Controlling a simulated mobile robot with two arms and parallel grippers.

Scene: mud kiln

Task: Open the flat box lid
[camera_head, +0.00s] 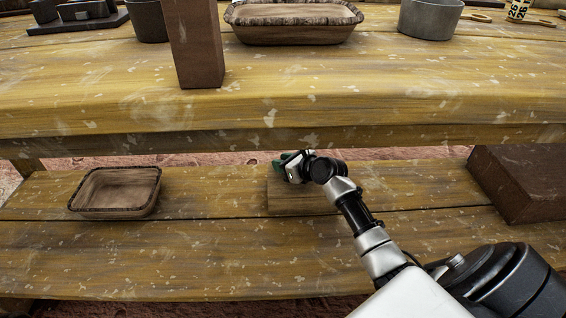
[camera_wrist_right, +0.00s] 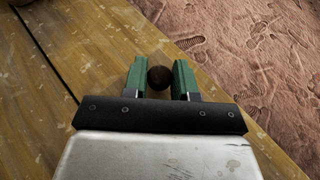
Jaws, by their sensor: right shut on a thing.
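A flat wooden box (camera_head: 292,204) is on the lower shelf, nearly the same colour as the boards, with its back and right part hidden behind my right gripper and arm. My right gripper (camera_head: 284,164) is at the back of this box. In the right wrist view, its green fingers (camera_wrist_right: 160,80) are closed around a dark round knob (camera_wrist_right: 160,76). Whether the lid is raised or lies flat cannot be told. My left gripper is in neither view.
A brown rectangular bowl (camera_head: 117,190) stands on the lower shelf (camera_head: 190,265) at left. A dark brown block (camera_head: 522,180) is at right. The upper shelf's front edge (camera_head: 150,110) overhangs, with a tall block (camera_head: 194,45), a tray (camera_head: 292,32) and a grey pot (camera_head: 428,18) on top.

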